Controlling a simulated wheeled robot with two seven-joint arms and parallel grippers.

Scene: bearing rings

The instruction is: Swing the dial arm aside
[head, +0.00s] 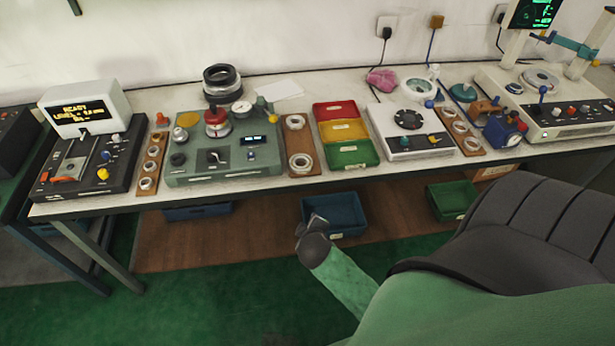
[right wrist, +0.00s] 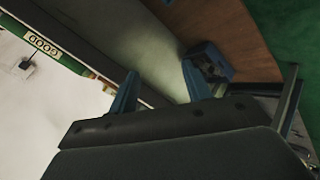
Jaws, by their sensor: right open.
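The green gauge station (head: 262,159) stands on the bench, left of centre in the head view. A small round white dial (head: 241,107) sits at its back, beside a red-topped part (head: 215,118). A teal arm with a yellow end (head: 263,104) rises at its back right corner. I cannot tell exactly how the dial is joined to its arm. My right gripper (head: 308,227) is low in front of the bench, apart from the station. In the right wrist view its two blue fingers (right wrist: 158,72) are spread with nothing between them. My left gripper is not in view.
Red, yellow and green trays (head: 340,130) stand right of the station; a green one shows a GOOD label (right wrist: 43,45). Wooden ring racks (head: 300,137) flank the station. The bench's front edge (head: 250,194) lies above my right gripper. A blue bin (head: 347,208) sits below.

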